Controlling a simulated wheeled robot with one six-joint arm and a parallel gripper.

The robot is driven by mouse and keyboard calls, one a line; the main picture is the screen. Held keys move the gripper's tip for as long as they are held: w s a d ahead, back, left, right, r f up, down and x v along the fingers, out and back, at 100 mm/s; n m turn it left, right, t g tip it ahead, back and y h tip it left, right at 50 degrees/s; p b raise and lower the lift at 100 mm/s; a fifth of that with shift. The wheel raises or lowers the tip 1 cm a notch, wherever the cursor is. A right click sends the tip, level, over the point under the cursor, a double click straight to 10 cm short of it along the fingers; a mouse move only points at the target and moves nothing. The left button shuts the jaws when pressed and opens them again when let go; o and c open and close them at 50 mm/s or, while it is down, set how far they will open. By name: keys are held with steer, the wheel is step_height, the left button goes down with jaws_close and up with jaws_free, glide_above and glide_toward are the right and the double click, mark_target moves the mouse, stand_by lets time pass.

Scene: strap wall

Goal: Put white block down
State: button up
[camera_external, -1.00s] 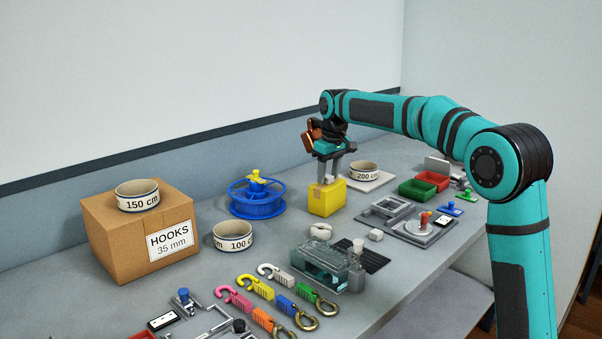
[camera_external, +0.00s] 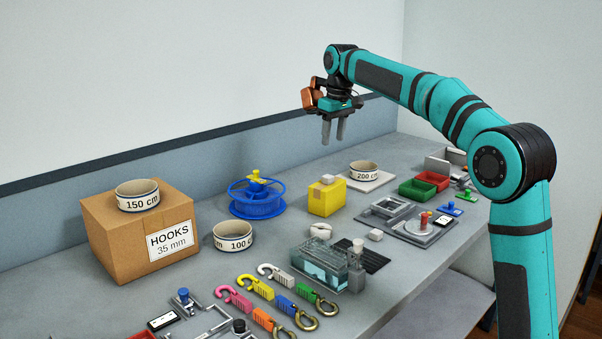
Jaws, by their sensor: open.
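My gripper (camera_external: 333,143) is open and empty, fingers pointing down, clear above the block and the yellow box.
The blue spool (camera_external: 257,197) stands left of the yellow box. The 200 cm strap roll (camera_external: 363,171) sits on a pale plate behind it to the right. The cardboard HOOKS box (camera_external: 140,230) stands at left. Several coloured hooks (camera_external: 258,287) lie in front.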

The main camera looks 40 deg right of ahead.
steer(key=s+a+r+t+h, duration=0.1)
steer(key=s+a+r+t, duration=0.3)
steer(key=s+a, duration=0.4)
steer(key=s+a+r+t, duration=0.4)
steer(key=s+a, duration=0.3)
steer(key=s, duration=0.3)
steer(key=s+a+f+t, duration=0.1)
steer(key=s+a+t, duration=0.1)
steer(key=s, duration=0.6)
steer(key=s+a+f+t, duration=0.2)
steer(key=s+a+t, duration=0.1)
steer(key=s, duration=0.5)
steer(key=s+a+f+t+y, duration=0.1)
steer(key=s+a+f+t, duration=0.1)
steer(key=s, duration=0.6)
steer(key=shift+s+a+f+t, duration=0.15)
steer(key=shift+a+t, duration=0.35)
steer(key=shift+a, duration=0.3)
